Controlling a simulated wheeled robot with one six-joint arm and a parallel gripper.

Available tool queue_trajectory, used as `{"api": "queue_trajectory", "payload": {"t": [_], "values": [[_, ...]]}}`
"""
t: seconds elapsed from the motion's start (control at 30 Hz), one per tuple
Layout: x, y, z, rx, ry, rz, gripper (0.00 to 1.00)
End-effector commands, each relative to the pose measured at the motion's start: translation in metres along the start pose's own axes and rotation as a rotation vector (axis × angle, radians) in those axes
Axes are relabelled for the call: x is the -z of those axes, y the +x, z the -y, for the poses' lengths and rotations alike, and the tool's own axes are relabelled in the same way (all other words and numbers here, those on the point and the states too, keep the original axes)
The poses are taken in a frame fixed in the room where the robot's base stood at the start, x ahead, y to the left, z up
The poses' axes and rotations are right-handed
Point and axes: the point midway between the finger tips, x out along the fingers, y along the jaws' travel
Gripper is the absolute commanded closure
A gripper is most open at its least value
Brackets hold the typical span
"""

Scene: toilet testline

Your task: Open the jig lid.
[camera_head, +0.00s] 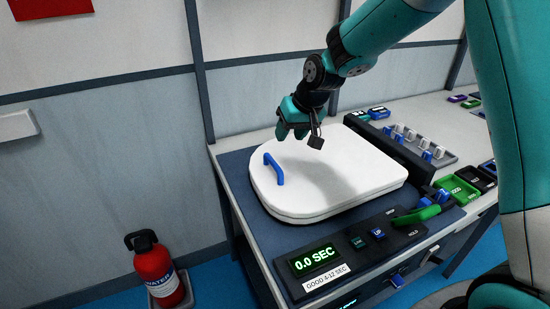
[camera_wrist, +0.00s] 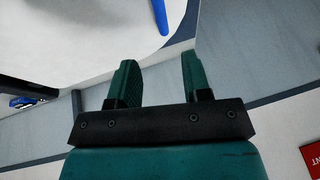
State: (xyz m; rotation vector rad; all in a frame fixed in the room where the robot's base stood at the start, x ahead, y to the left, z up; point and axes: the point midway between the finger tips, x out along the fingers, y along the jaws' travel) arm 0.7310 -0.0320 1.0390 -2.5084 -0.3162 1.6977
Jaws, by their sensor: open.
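The white jig lid (camera_head: 325,178) lies flat and closed on the dark blue bench top in the head view; part of it shows in the wrist view (camera_wrist: 75,30). Its blue handle (camera_head: 274,168) stands at the lid's left end, and one end of it shows at the top of the wrist view (camera_wrist: 160,16). My gripper (camera_head: 283,132) is above the lid's back edge, behind and a little right of the handle, apart from it. In the wrist view its two green fingers (camera_wrist: 157,78) are spread with nothing between them.
A control panel with a timer display (camera_head: 314,259) reading 0.0 SEC and a green lever (camera_head: 416,214) lies in front of the lid. Grey and green trays (camera_head: 457,188) stand to the right. A red fire extinguisher (camera_head: 155,269) stands on the floor at left. The wall is close behind the bench.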

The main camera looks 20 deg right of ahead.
Motion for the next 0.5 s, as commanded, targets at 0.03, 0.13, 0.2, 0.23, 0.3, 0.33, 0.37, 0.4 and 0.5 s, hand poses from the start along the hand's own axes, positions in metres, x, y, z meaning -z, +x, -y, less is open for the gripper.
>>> {"api": "queue_trajectory", "payload": {"t": [0.03,0.13,0.2,0.23,0.3,0.33,0.37,0.4,0.5], "values": [[-0.001,0.012,0.001,0.001,0.000,0.006,0.56],[-0.001,0.035,0.001,0.002,-0.002,0.005,0.56],[-0.001,0.052,0.001,0.001,-0.001,0.006,0.56],[-0.001,0.058,0.001,0.001,-0.001,0.005,0.56],[-0.001,0.073,0.001,0.001,-0.001,0.004,0.56],[-0.001,0.078,0.001,0.001,-0.001,0.004,0.56],[-0.001,0.084,0.001,0.000,-0.001,0.004,0.56],[-0.001,0.090,0.001,0.001,-0.001,0.003,0.56],[0.000,0.103,0.001,0.001,-0.002,0.002,0.56]]}}
